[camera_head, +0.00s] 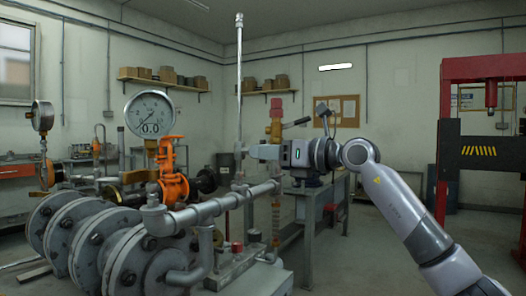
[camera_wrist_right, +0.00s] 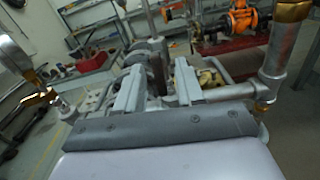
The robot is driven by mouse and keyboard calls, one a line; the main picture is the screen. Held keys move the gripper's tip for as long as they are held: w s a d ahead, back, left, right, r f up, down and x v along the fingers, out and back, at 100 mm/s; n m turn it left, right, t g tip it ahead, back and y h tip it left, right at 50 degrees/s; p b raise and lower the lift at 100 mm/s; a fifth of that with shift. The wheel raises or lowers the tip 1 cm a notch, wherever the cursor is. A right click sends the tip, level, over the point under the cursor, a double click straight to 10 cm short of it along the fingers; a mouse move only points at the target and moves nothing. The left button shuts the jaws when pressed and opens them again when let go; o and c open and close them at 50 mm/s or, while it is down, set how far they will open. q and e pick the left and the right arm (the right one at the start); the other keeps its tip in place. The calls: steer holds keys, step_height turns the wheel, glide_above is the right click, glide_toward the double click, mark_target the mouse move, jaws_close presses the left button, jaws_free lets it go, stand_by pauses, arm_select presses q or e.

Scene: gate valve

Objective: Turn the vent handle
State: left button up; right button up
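My right gripper (camera_head: 254,152) reaches in from the right, beside the thin upright grey vent pipe (camera_head: 239,90). In the right wrist view its two grey fingers (camera_wrist_right: 158,84) stand apart. A dark upright piece (camera_wrist_right: 157,72) shows in the gap between them; I cannot tell if either finger touches it. I cannot make out the vent handle for certain: the foot of the upright pipe is small and partly covered by the gripper. My left gripper is in neither view.
An orange valve (camera_head: 173,175) and a large gauge (camera_head: 149,114) reading 0.0 stand left on the pipework. A brass fitting (camera_head: 276,115) and a dark lever (camera_head: 297,122) show behind my right gripper. A grey bench (camera_head: 310,215) is behind. A red press frame (camera_head: 448,150) is at right.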

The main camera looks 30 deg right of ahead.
steer(key=shift+w+a, duration=0.3)
steer(key=shift+w, duration=0.2)
jaws_close()
